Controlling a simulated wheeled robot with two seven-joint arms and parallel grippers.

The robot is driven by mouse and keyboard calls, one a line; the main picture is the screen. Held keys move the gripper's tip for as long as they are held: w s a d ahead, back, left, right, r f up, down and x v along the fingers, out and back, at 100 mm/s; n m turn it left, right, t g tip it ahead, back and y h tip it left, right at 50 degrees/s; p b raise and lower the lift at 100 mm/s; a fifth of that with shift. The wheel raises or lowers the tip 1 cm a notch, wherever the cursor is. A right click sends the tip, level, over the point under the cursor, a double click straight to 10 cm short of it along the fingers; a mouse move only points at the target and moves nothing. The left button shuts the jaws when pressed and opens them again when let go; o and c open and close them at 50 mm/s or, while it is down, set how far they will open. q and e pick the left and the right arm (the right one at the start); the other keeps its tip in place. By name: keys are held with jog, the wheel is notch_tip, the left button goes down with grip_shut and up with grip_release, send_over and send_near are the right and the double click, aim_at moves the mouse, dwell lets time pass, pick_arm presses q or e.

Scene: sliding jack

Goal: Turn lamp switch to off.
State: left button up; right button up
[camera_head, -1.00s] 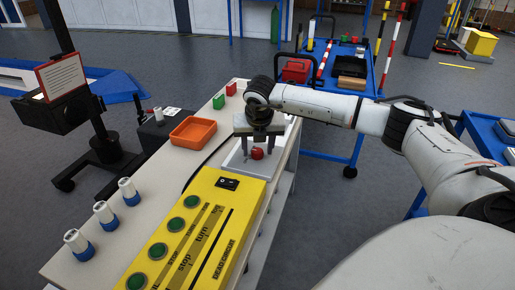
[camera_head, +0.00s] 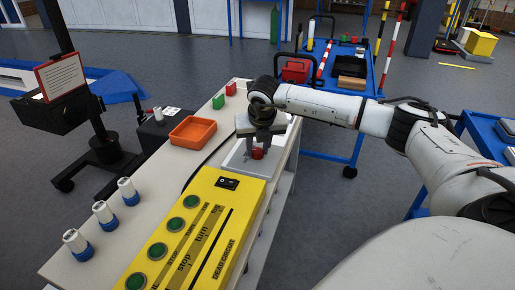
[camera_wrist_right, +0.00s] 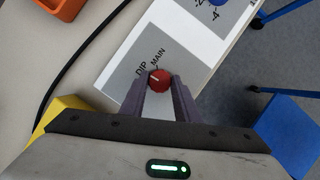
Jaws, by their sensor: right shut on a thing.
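The lamp switch is a red round knob (camera_wrist_right: 159,79) on a grey-and-white panel (camera_wrist_right: 125,77). In the right wrist view, the printed words DIP and MAIN stand beside it, and a white mark shows on the knob's left side. In the head view the knob (camera_head: 257,154) sits low between the fingers, partly covered. My right gripper (camera_head: 259,147) points down over the panel and is shut on the knob, one finger on each side in the right wrist view (camera_wrist_right: 158,93). My left gripper is in neither view.
A yellow box (camera_head: 215,215) with green buttons and a black rocker switch lies nearer on the bench. An orange tray (camera_head: 193,132), red and green blocks (camera_head: 231,89) and several white-and-blue cylinders (camera_head: 103,214) stand on the bench. A blue cart (camera_head: 335,130) is behind.

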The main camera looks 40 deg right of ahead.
jog(key=shift+s+d+n+y, duration=0.1)
jog(key=shift+n+y, duration=0.3)
jog(key=shift+n, duration=0.8)
jog(key=n+y, duration=0.1)
jog(key=n, duration=0.1)
jog(key=n+t+y, duration=0.1)
jog(key=n, duration=0.2)
jog(key=shift+d, duration=0.15)
jog(key=shift+n, duration=0.3)
jog(key=o, duration=1)
jog(key=shift+o, duration=0.2)
